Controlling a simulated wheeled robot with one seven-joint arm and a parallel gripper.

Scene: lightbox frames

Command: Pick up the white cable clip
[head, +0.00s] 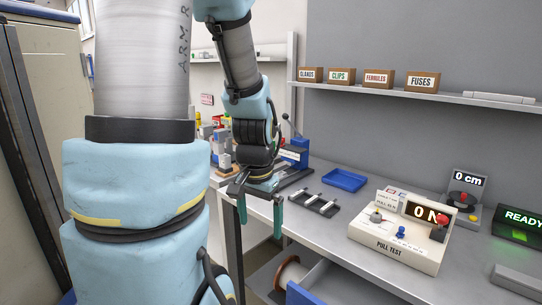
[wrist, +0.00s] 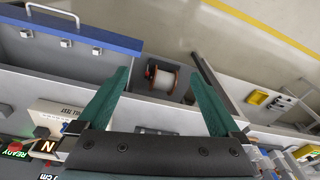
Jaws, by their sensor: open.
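My gripper (head: 260,212) hangs with its two green fingers pointing down, beside the front edge of the workbench (head: 330,235). The fingers are apart with nothing between them. In the wrist view my gripper (wrist: 160,80) shows both fingers spread, with a wire spool (wrist: 160,78) far below in the gap. I cannot pick out a white cable clip with certainty in either view. A box labelled CLIPS (head: 341,76) stands on the wall shelf, its contents not visible.
A dark rack with pale rollers (head: 315,204), a blue tray (head: 344,180) and the pull test device (head: 395,238) stand on the bench. Below, a blue-fronted drawer (wrist: 85,28) is open. Coloured items crowd the bench's far left end. Bare bench lies between rack and tester.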

